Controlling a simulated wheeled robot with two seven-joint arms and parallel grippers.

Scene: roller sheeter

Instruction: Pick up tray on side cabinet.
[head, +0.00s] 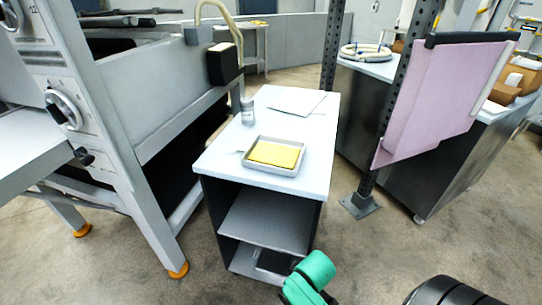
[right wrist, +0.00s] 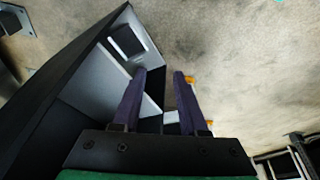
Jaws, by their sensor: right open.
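A shallow metal tray (head: 267,169) with a yellow slab or cloth (head: 274,153) in it lies on the white top of the side cabinet (head: 222,160), near its front edge. In the right wrist view, the cabinet's open shelves (right wrist: 88,78) show at the left. My right gripper (right wrist: 160,74) is open and empty, its two dark fingers apart beside the open shelf side. In the head view a green part of my arm shows low, in front of the cabinet and below the tray. The tray is not visible in the right wrist view. My left gripper is in neither view.
A small jar (head: 247,112) and a white sheet (head: 296,101) lie behind the tray. The grey sheeter machine (head: 170,95) stands close at the left. A dark post with a pink panel (head: 440,95) stands to the right.

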